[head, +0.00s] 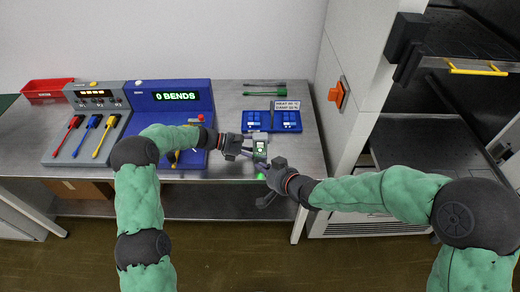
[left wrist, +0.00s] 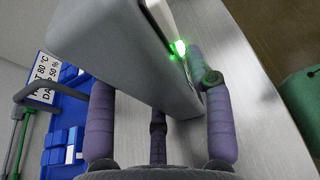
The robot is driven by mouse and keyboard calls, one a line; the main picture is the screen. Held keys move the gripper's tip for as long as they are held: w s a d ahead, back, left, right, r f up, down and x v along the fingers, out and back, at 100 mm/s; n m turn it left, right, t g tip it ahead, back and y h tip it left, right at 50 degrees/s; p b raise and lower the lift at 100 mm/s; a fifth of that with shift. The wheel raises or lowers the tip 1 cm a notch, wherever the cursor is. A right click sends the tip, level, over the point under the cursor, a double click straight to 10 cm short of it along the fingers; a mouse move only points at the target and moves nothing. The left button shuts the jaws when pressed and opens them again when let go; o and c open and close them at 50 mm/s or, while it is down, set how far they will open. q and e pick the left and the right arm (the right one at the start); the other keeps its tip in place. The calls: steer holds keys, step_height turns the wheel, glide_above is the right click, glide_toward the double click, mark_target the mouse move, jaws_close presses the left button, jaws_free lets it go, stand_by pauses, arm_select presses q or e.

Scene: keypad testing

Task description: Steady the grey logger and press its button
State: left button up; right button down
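The grey logger (head: 260,147), a small upright box with a lit green screen, stands near the table's front edge in the head view. Its grey body (left wrist: 125,50) fills the upper middle of the left wrist view, with a glowing green light at its edge. My left gripper (head: 249,146) reaches it from the left; in the left wrist view its purple fingers (left wrist: 160,115) lie on either side of the body and appear closed on it. My right gripper (head: 260,183) is just in front of the logger, its fingers spread apart. The button cannot be made out.
A blue tray (head: 271,121) with a small sign stands behind the logger. A blue console (head: 182,96) reading "0 BENDS" and a grey panel with red, blue and yellow tools (head: 88,132) are left. A red bin (head: 47,89) is far left; a cabinet stands right.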

arm_select(q)
steer(key=shift+o, duration=1.1)
steer(key=v, duration=1.2)
